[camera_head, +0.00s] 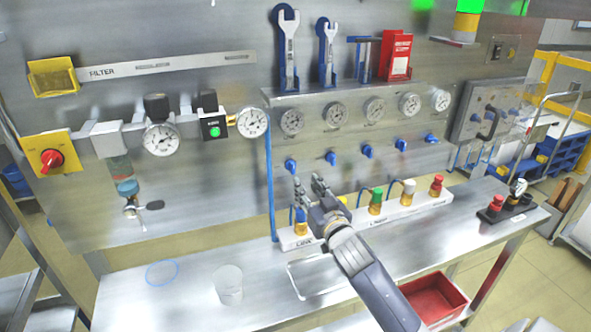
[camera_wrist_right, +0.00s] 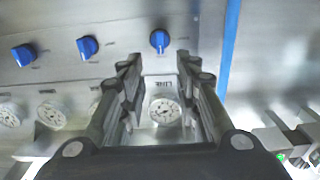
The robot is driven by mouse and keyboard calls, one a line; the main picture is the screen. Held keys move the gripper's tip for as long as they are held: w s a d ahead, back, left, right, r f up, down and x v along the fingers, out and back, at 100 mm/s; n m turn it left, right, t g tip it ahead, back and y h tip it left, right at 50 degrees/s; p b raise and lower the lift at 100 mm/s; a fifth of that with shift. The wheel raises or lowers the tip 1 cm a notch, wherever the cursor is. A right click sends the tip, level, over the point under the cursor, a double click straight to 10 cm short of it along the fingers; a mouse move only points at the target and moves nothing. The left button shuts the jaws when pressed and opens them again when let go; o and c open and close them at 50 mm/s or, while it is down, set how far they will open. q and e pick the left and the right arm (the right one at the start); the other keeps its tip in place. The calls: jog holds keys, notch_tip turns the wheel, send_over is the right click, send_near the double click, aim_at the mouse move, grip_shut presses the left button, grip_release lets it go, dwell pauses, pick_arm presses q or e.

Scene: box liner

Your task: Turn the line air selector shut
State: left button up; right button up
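A row of blue knobs runs along the steel panel below the gauges. The leftmost blue knob (camera_head: 290,165) also shows at the top of the right wrist view (camera_wrist_right: 160,40); a label that looks like LINE (camera_wrist_right: 164,85) lies between it and a gauge (camera_wrist_right: 164,110). I take this knob as the line air selector; its setting is hard to read. My right gripper (camera_head: 308,182) is open and empty, just below and right of the knob in the head view. In the wrist view its fingertips (camera_wrist_right: 158,62) are apart, with the knob beyond them. My left gripper is out of view.
A red rotary handle (camera_head: 51,158) sits on a yellow plate at the left. A blue tube (camera_head: 269,180) runs down the panel left of the knob. Fittings with coloured caps (camera_head: 375,200) stand on a white base below. A clear cup (camera_head: 229,283) stands on the bench.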

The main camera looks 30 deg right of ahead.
aim_at(294, 167)
jog(key=p+x, duration=0.1)
jog(key=x, duration=0.6)
jog(key=shift+w+d+p, duration=0.1)
jog(key=shift+w+p, duration=0.25)
jog(key=shift+p, duration=0.05)
jog(key=shift+x, duration=1.05)
grip_shut()
